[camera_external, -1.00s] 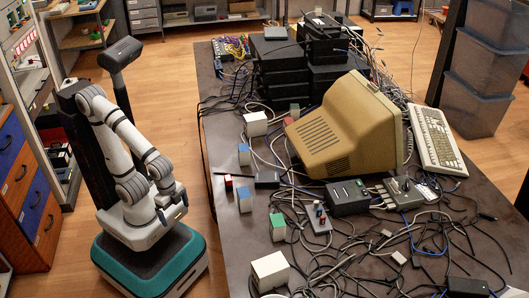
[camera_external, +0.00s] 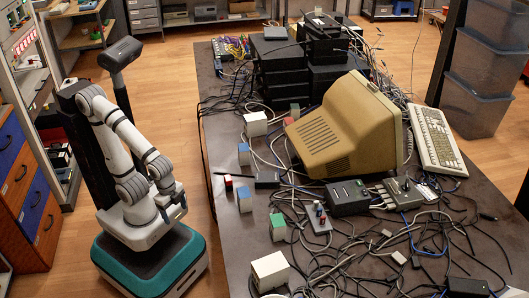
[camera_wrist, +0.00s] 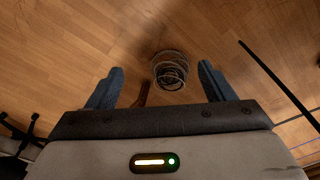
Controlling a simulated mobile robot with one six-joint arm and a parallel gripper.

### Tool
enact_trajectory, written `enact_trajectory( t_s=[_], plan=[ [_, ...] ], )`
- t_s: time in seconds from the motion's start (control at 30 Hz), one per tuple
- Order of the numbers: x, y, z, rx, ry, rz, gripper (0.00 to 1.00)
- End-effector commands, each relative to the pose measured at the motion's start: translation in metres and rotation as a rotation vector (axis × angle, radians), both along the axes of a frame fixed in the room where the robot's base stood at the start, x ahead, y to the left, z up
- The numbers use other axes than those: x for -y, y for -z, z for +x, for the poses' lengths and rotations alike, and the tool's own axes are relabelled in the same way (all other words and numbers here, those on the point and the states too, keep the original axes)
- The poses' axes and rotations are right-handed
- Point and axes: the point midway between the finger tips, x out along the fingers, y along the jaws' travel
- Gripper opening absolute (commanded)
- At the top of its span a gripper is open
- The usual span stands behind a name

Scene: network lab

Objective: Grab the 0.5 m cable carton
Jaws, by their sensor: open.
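No length label is readable, so I cannot tell which is the 0.5 m cable carton. My gripper (camera_external: 178,212) hangs folded beside the base, left of the table and apart from the cartons. In the wrist view its two blue fingers are spread wide and empty (camera_wrist: 158,86), pointing over the floor.
A beige monitor (camera_external: 345,125), a keyboard (camera_external: 436,140), a dark grey box (camera_external: 348,198) and many tangled cables cover the table (camera_external: 222,240). A coil of cable (camera_wrist: 169,70) shows beyond my fingers. Floor between base and table is narrow but clear.

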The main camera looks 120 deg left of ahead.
Motion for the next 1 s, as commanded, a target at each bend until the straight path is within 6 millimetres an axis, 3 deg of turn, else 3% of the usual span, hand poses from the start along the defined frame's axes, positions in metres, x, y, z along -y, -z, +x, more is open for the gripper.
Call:
enact_trajectory(
  t_s=[0.17,0.27,0.37,0.57,0.6,0.77,0.87,1.0],
  plan=[
    [-0.001,-0.003,0.002,0.004,0.001,0.002,0.75],
    [-0.008,-0.025,0.016,0.044,0.009,0.019,0.75],
    [-0.022,-0.068,0.044,0.127,0.028,0.058,0.75],
    [-0.065,-0.175,0.109,0.331,0.081,0.185,0.75],
    [-0.076,-0.188,0.120,0.343,0.071,0.199,0.75],
    [-0.133,-0.214,0.160,0.316,-0.072,0.182,0.75],
    [-0.179,-0.232,0.182,0.308,-0.168,0.175,0.75],
    [-0.262,-0.250,0.205,0.298,-0.319,0.165,0.75]
  ],
)
